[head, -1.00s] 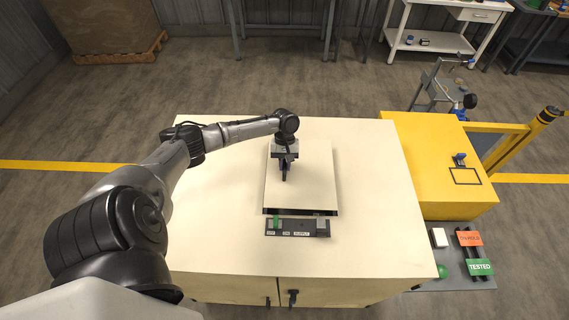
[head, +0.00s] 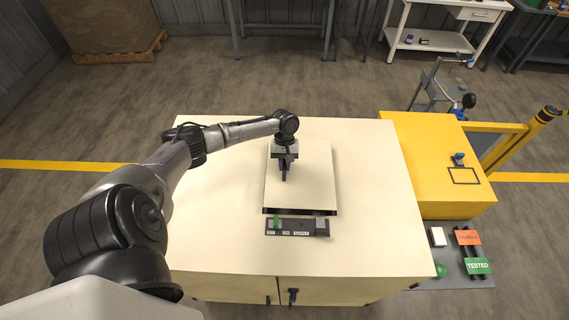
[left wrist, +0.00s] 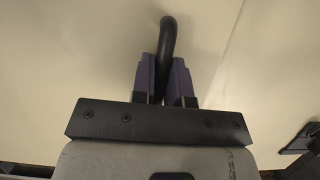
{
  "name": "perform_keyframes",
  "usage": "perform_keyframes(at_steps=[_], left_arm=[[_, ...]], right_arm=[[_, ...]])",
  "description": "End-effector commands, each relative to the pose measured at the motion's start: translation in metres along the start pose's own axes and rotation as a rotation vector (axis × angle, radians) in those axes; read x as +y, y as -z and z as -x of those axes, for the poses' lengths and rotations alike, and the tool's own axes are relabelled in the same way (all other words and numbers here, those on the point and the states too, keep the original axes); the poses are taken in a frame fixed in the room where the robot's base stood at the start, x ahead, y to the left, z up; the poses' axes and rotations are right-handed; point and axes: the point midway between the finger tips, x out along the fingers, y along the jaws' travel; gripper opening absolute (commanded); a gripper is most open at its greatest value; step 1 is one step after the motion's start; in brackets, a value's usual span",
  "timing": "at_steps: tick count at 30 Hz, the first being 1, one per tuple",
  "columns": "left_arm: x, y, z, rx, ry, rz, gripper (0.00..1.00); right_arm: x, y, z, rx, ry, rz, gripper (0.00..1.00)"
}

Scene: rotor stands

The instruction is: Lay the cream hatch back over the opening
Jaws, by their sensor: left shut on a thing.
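The cream hatch (head: 312,180) is a flat rectangular panel over the top of the cream cabinet (head: 375,200). A dark gap (head: 300,211) shows along its near edge; how much of the opening it covers cannot be told. My left gripper (head: 284,174) is over the hatch's left part. In the left wrist view my left gripper (left wrist: 167,88) is shut on the hatch's black curved handle (left wrist: 170,40), with a finger on either side. The hatch surface fills much of that view. My right gripper is not in view.
A dark strip with labels and a green piece (head: 297,228) lies just in front of the hatch. A yellow cabinet (head: 430,150) stands to the right, with a grey shelf (head: 455,262) holding red and green signs below it. The cabinet top beside the hatch is clear.

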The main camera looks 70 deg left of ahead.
Motion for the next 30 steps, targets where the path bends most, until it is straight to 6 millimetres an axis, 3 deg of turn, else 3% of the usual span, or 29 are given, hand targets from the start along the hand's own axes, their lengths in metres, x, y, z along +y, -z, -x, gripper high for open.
perform_keyframes(at_steps=[30], left_arm=[[0.0005,0.0032,-0.0058,0.001,-0.002,0.001,0.0]], right_arm=[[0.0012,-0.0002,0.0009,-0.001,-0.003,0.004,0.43]])
